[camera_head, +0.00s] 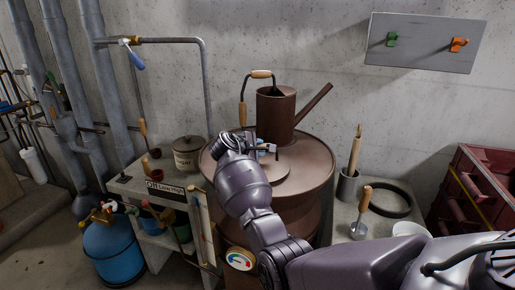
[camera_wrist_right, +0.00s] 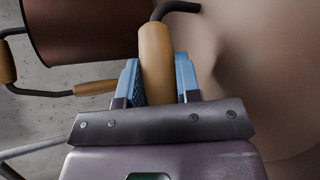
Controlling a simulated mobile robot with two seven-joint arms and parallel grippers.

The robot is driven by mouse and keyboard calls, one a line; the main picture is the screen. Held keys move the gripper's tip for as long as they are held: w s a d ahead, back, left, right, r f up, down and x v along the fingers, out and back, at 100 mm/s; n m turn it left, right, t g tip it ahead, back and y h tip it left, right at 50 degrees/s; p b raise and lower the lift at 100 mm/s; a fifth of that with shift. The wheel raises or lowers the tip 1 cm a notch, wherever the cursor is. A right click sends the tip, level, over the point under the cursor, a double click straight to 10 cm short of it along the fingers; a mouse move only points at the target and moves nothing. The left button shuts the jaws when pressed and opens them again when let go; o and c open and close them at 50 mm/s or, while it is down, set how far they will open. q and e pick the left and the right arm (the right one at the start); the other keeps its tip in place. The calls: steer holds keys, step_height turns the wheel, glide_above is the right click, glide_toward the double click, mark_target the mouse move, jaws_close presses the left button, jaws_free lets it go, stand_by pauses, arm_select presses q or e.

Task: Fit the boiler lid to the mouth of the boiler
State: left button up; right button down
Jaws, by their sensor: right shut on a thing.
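The boiler (camera_head: 318,165) is a large round copper vessel with a wide flat rim. The boiler lid (camera_head: 292,176) shows as a smaller copper disc over the middle of its top, partly behind my arm. I cannot tell whether it rests in the mouth or hangs just above it. My right gripper (camera_head: 264,151) is over the boiler top. In the right wrist view its blue fingers (camera_wrist_right: 159,80) are shut on a wooden handle (camera_wrist_right: 155,50) with a dark bent rod. A broad copper surface (camera_wrist_right: 260,70) fills the right side there. My left gripper is not in view.
A copper can with a long spout (camera_head: 275,112) stands close behind the gripper; its side handle also shows in the wrist view (camera_wrist_right: 95,87). A lidded pot (camera_head: 188,155) is left, a wooden-handled tool (camera_head: 365,198) right, and a blue gas bottle (camera_head: 113,250) lower left.

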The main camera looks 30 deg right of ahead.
steer(key=shift+f, duration=0.55)
steer(key=c, duration=0.7)
jaws_free()
steer(key=shift+c, duration=0.2)
steer(key=shift+f, duration=0.1)
steer(key=shift+a, duration=0.1)
steer(key=b+v, duration=0.1)
steer(key=v, duration=0.9)
steer(key=shift+s+a, duration=0.15)
steer(key=shift+a, duration=0.15)
